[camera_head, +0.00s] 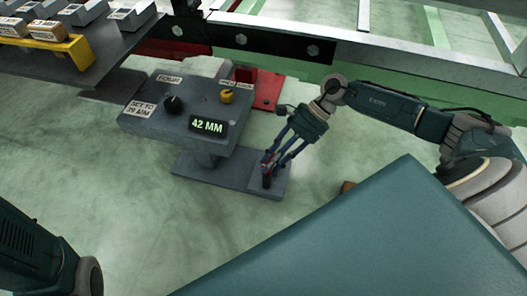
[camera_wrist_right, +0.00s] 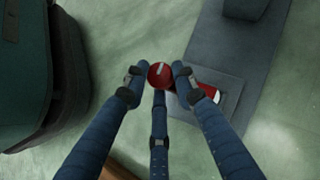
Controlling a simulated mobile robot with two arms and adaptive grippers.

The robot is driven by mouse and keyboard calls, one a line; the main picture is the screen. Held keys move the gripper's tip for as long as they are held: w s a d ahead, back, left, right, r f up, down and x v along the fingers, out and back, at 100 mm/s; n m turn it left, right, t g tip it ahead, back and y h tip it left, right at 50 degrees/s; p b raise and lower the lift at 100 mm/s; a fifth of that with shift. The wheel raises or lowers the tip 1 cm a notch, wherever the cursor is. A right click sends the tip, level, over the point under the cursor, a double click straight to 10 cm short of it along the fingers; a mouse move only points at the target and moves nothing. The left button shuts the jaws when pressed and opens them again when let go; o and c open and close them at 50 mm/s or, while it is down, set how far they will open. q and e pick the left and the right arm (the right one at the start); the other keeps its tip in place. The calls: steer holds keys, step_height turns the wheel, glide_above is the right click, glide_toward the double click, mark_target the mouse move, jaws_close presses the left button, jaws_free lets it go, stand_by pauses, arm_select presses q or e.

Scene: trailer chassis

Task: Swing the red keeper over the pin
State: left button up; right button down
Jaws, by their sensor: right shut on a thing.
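My right gripper (camera_head: 267,163) reaches down over the front right end of a grey base plate (camera_head: 225,176). In the wrist view its blue fingers (camera_wrist_right: 158,78) are closed around a red round-topped piece (camera_wrist_right: 160,74) with a pale mark on top. This looks like the red keeper, but its full shape is hidden. Another red and white part (camera_wrist_right: 210,92) shows just right of the fingers, over the plate; I cannot tell if it joins the held piece. In the head view, a small dark red upright part (camera_head: 267,179) shows under the fingertips. I cannot make out the pin.
A grey control box (camera_head: 190,110) with a black knob, yellow knob and "42 MM" display stands on the plate, left of my gripper. A red bracket (camera_head: 262,88) and dark rail (camera_head: 270,42) lie behind. A shelf with labelled blocks (camera_head: 90,45) is at upper left.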

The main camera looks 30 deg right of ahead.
steer(key=shift+w+a+r, duration=0.25)
steer(key=shift+a+r, duration=0.05)
steer(key=shift+a, duration=0.2)
steer(key=c, duration=1.4)
jaws_free()
steer(key=shift+c, duration=0.2)
steer(key=shift+s+f, duration=0.1)
step_height(320, 180, up, 10)
steer(key=shift+d, duration=0.15)
